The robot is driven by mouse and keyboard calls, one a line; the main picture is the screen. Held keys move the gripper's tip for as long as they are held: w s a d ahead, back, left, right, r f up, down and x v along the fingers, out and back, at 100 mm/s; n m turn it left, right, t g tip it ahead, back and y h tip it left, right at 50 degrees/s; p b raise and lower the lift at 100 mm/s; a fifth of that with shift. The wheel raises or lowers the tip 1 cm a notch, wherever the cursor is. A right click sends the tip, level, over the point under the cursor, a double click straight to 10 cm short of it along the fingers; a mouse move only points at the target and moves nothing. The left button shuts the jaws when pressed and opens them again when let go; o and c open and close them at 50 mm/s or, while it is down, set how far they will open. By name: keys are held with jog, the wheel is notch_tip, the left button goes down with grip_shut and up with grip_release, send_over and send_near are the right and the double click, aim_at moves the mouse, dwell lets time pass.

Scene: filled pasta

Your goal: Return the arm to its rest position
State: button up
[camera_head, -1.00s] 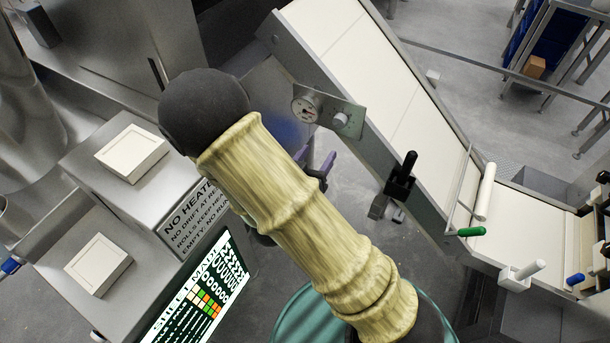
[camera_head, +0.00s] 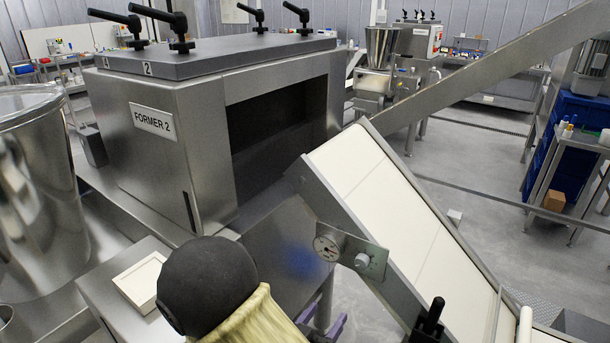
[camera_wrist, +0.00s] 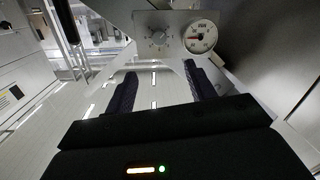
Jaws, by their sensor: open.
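My arm, with a dark round joint and a pale yellow ribbed sleeve, enters the head view at the bottom, left of centre. My gripper (camera_wrist: 160,72) shows in the wrist view as two dark fingers spread apart, with nothing between them. Beyond the fingers is a panel with a round gauge (camera_wrist: 200,37) and a knob (camera_wrist: 156,38). In the head view the same gauge (camera_head: 326,248) sits on the side of the sloping conveyor (camera_head: 385,215). Purple finger-like parts show low in the head view beside my arm; most of the gripper is hidden there.
The steel machine marked Former 2 (camera_head: 153,122) stands behind my arm, with a dark opening. A large steel vessel (camera_head: 35,210) is at the left. A white square block (camera_head: 140,282) lies on the steel box beside my arm. Open floor shows right of the conveyor.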

jog(key=w+f+g+y, duration=0.3)
jog(key=w+y, duration=0.1)
jog(key=s+d+r+n+g+y, duration=0.4)
jog(key=s+d+r+g+y, duration=0.1)
jog(key=s+d+g, duration=0.4)
jog(key=shift+s+d, duration=0.5)
jog(key=shift+s, duration=0.15)
jog(key=shift+w, duration=0.1)
dwell(0.6)
jog(key=shift+s+a, duration=0.1)
jog(key=shift+s, duration=0.1)
jog(key=shift+w, duration=0.1)
dwell(1.0)
dwell(0.9)
